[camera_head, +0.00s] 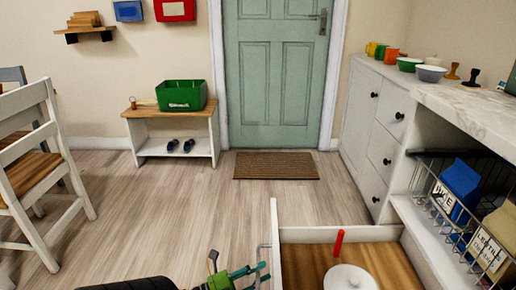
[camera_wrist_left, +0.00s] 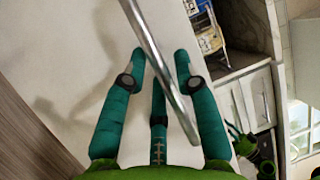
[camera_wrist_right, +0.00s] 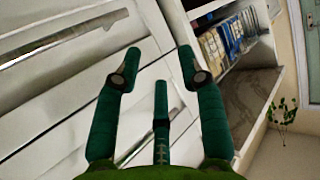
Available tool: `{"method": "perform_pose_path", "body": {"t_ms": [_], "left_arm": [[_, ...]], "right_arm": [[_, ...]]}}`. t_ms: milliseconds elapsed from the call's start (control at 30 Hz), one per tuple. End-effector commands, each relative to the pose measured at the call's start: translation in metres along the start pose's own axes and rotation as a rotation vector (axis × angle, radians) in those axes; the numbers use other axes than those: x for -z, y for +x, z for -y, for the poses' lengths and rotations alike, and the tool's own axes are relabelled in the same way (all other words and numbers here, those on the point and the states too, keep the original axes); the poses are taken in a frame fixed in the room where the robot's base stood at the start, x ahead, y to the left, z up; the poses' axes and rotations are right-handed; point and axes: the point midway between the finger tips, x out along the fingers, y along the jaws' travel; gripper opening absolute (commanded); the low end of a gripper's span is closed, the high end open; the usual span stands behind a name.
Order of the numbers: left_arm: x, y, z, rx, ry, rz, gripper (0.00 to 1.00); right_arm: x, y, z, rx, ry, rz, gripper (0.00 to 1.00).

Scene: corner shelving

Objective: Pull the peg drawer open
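The drawer (camera_head: 297,234) stands pulled out at the bottom of the head view, with white walls and a wooden floor. A red peg (camera_head: 339,243) stands upright in it beside a white round object (camera_head: 350,277). Its grey bar handle (camera_head: 263,256) is on the left-hand front. My left gripper (camera_head: 243,271) is at this handle. In the left wrist view the metal bar (camera_wrist_left: 150,40) runs between the spread fingers of the left gripper (camera_wrist_left: 160,52); I cannot tell whether they touch it. My right gripper (camera_wrist_right: 159,52) is open and empty, before white drawer fronts (camera_wrist_right: 60,75).
The white cabinet (camera_head: 375,130) with dark knobs and a marble top lines the right. A wire basket (camera_head: 424,190) with packages sits on its open shelf. A chair (camera_head: 40,170) stands at the left. The floor (camera_head: 170,205) between is clear, up to the mat (camera_head: 276,165).

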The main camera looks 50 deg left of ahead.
Motion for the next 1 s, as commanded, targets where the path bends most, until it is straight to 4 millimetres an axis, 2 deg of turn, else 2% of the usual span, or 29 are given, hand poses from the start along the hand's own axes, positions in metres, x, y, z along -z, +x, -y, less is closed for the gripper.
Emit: {"method": "perform_pose_path", "body": {"t_ms": [133, 267, 500, 700, 833, 1000], "left_arm": [[0.0, -0.002, 0.0, 0.0, -0.001, 0.0, 0.3], [0.0, -0.016, 0.0, -0.002, -0.001, 0.002, 0.3], [0.0, -0.067, -0.001, -0.004, -0.001, 0.004, 0.3], [0.0, -0.103, -0.001, -0.002, -0.001, 0.003, 0.3], [0.0, -0.116, 0.0, -0.001, 0.0, 0.002, 0.3], [0.0, -0.121, 0.0, 0.0, 0.0, 0.0, 0.3]], "right_arm": [[0.0, 0.0, 0.001, 0.003, 0.001, -0.001, 0.4], [0.0, 0.0, 0.001, 0.002, 0.0, -0.001, 0.4], [0.0, 0.0, 0.001, 0.002, 0.0, -0.001, 0.4], [0.0, 0.0, 0.001, 0.001, 0.0, -0.001, 0.4], [0.0, 0.0, 0.001, 0.001, 0.0, -0.001, 0.4], [0.0, 0.0, 0.001, 0.001, 0.0, -0.001, 0.4]]}}
